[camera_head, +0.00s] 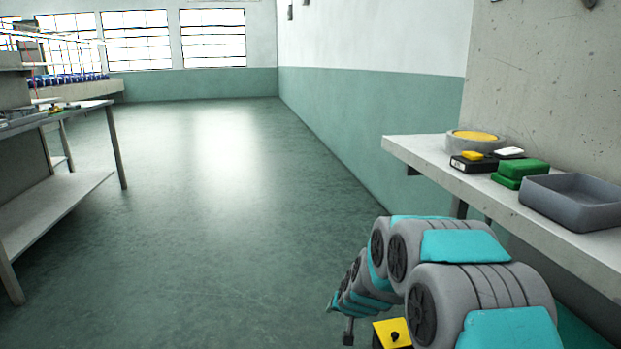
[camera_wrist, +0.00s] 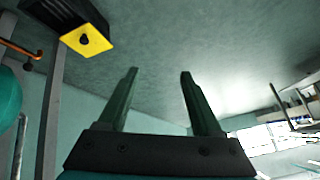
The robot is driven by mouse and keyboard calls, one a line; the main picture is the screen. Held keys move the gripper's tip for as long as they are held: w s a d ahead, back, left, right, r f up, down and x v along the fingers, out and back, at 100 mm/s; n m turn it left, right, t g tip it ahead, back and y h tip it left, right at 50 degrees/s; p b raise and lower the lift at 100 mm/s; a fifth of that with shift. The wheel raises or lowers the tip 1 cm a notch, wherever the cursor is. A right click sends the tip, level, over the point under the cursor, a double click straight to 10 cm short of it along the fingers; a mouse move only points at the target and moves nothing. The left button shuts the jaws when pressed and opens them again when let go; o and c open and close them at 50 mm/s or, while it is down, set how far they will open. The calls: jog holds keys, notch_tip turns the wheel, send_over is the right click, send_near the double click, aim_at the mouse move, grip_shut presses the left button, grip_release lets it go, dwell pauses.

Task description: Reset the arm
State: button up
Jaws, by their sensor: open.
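My arm is folded low at the bottom right of the head view, beside the wall shelf and over the floor. In the wrist view my gripper (camera_wrist: 158,76) shows two dark fingers spread apart, with only floor and wall visible between them. It is open and empty. In the head view the fingertips are hard to make out behind the arm links.
A wall shelf (camera_head: 425,150) at the right holds a round grey container (camera_head: 476,146), black box (camera_head: 473,163), green boxes (camera_head: 522,172) and a grey tray (camera_head: 575,200). A workbench (camera_head: 85,107) stands at the left. The floor (camera_head: 205,200) between is clear.

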jog(key=s+d+r+n+g+p, duration=0.1)
jog(key=s+r, duration=0.4)
jog(key=s, duration=1)
jog(key=s+d+r+n+g+p, duration=0.1)
jog(key=s+d+r+g, duration=0.2)
jog(key=s, duration=1.3)
jog(key=s+d+r+g+h+p, duration=0.1)
jog(key=s+r+g, duration=0.4)
jog(key=s, duration=1.1)
notch_tip(320, 180, up, 3)
jog(key=shift+d+r+n+p, duration=0.2)
jog(key=shift+d+n+p, duration=0.25)
jog(key=shift+d, duration=0.4)
jog(key=shift+s+d, duration=0.1)
